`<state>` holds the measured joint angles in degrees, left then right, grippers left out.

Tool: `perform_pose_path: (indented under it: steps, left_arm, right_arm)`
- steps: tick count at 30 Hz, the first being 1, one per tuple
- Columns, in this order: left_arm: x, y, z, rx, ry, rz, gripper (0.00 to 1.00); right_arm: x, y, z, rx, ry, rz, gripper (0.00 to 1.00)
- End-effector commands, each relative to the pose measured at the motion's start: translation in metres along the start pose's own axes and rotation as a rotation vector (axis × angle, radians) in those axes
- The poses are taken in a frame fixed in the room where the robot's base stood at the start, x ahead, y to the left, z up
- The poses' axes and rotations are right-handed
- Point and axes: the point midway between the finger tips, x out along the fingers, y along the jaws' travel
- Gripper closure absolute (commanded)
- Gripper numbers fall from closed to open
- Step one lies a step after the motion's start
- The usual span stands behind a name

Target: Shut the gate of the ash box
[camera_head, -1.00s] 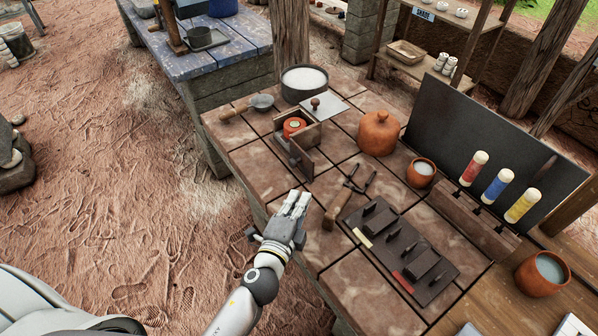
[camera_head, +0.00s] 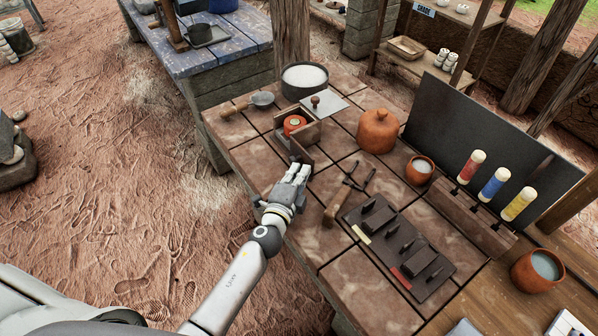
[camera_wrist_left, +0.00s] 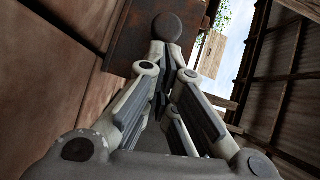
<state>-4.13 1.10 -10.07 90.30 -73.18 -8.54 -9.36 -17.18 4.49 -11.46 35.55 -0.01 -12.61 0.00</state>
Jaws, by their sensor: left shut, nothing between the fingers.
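In the left wrist view, a round dark knob (camera_wrist_left: 167,27) sits just beyond the fingertips, in front of a brown panel (camera_wrist_left: 138,42). Whether the fingers touch it I cannot tell. My right gripper is out of view.
Tongs (camera_head: 347,190) and a dark tool tray (camera_head: 400,245) lie right of my gripper. Open ground is left of the worktop.

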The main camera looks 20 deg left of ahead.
Motion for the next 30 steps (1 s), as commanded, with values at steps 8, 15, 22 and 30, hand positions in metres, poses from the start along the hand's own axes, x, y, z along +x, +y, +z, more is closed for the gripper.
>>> perform_pose_path:
  steps: [8, 15, 22, 30]
  left_arm:
    - [0.027, -0.008, 0.037, 0.006, -0.003, -0.003, 1.0]
    - [0.061, -0.016, 0.083, 0.003, -0.001, -0.003, 1.0]
    - [0.069, -0.019, 0.095, 0.0, -0.001, -0.001, 1.0]
    - [0.069, -0.019, 0.094, 0.0, -0.001, -0.001, 1.0]
  right_arm:
    - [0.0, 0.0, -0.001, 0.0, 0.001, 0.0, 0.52]
    - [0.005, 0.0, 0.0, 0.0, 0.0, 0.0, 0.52]
    - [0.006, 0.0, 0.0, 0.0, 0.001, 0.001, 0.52]
    - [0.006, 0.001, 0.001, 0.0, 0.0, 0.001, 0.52]
